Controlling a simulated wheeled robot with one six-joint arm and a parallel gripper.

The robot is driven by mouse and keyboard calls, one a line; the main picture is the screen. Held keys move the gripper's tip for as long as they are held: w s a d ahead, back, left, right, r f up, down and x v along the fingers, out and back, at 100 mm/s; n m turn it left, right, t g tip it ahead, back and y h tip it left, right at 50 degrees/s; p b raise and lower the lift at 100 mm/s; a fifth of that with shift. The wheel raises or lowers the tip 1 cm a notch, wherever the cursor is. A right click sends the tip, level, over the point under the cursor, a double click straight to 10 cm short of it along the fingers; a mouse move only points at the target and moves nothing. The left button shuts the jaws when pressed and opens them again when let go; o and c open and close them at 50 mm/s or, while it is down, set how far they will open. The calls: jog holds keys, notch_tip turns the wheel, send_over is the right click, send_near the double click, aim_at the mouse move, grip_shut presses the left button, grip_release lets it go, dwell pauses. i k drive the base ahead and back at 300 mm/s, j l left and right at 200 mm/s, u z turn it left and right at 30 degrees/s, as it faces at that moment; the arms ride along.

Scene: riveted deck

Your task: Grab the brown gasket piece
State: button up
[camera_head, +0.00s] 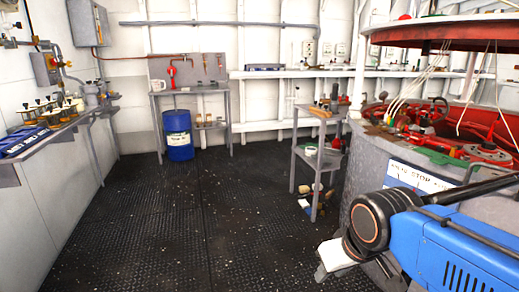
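A flat brown piece (382,131), which may be the gasket, lies on the near left rim of the large round machine at right. It is small here and its exact shape is unclear. My blue arm crosses the lower right, in front of the machine. Below its black joint a pale end part, apparently my gripper (335,258), hangs low over the deck, well below the brown piece and apart from it. Its fingers are not clear, so I cannot tell whether it is open or shut.
The round machine (357,207) fills the right, with red parts, green pieces and loose wires on top. A grey shelf stand (298,165) with small items stands beside it. A blue barrel (178,136) stands at the back. A bench (55,135) lines the left wall. The middle deck is clear.

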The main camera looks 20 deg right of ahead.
aim_at(374, 131)
jog(key=i, duration=0.9)
jog(key=i+z, duration=0.1)
jog(key=i, duration=0.85)
jog(key=i+j, duration=0.2)
jog(key=i, duration=0.7)
jog(key=i+z, duration=0.1)
jog(key=z, duration=1.65)
